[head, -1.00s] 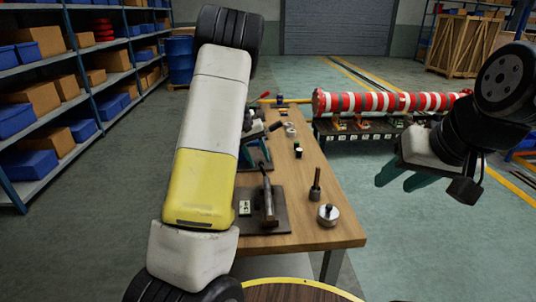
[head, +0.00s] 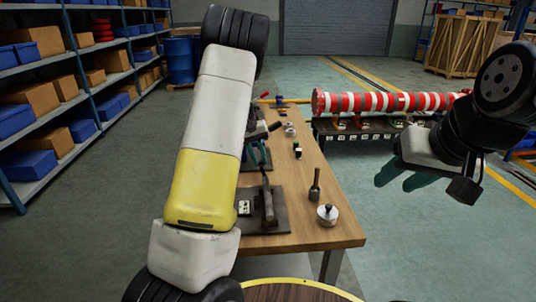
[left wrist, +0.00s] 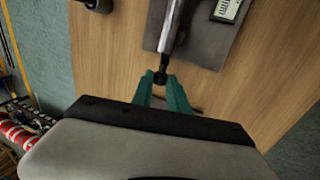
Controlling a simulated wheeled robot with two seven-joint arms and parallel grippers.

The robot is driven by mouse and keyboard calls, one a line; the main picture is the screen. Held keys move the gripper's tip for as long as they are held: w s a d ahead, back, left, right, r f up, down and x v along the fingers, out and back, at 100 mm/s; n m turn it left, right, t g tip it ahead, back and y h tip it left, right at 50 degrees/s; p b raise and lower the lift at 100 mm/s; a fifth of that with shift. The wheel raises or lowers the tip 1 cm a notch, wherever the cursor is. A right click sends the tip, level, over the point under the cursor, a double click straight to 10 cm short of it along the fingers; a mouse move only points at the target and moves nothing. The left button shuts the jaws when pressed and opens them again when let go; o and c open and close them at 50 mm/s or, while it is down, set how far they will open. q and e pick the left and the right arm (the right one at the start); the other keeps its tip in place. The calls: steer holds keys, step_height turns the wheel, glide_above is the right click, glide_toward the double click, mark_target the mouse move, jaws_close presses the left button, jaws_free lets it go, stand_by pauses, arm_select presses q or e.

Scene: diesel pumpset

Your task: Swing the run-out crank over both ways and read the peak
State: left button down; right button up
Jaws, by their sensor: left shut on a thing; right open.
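The run-out crank fixture stands on a dark base plate (head: 275,222) near the front of the wooden bench. Its crank (head: 266,182) rises toward my left gripper (head: 258,156), whose teal fingers show partly behind my left arm. In the left wrist view, my left gripper (left wrist: 161,84) is shut on the crank's dark knob (left wrist: 161,77), at the end of a metal bar (left wrist: 171,28). A small white panel with dark marks (head: 244,208) sits on the plate; its reading is too small to make out. My right gripper (head: 396,178) is open and empty, right of the bench.
On the bench (head: 310,145) stand a round silver piece with a black knob (head: 327,214) and a dark cylinder with a pin (head: 314,187). A red-and-white striped shaft (head: 385,102) lies on a rack behind. Shelves line the left wall.

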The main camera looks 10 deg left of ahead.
arm_select(q)
steer(key=d+f+g+y, duration=0.1)
steer(key=d+y, duration=0.1)
steer(key=y, duration=0.2)
steer(key=w+d+f+g+y, duration=0.1)
steer(key=d+y, duration=0.2)
steer(key=y, duration=0.2)
steer(key=w+d+f+g+y, duration=0.1)
steer(key=d+g+y, duration=0.1)
steer(key=y, duration=0.3)
steer(key=shift+d+f, duration=0.15)
steer(key=shift+d, duration=0.1)
steer(key=shift+w+d+f+g+y, duration=0.1)
steer(key=shift+d+f+g+y, duration=0.1)
steer(key=shift+f+y, duration=0.4)
steer(key=shift+d+f+g+y, duration=0.1)
steer(key=shift+f+g+y, duration=0.15)
steer(key=shift+y, duration=0.7)
steer(key=shift+w+d+f+g+y, duration=0.15)
steer(key=shift+f+y, duration=0.25)
steer(key=shift+y, duration=0.35)
steer(key=shift+s, duration=0.1)
steer(key=c, duration=1.3)
jaws_free()
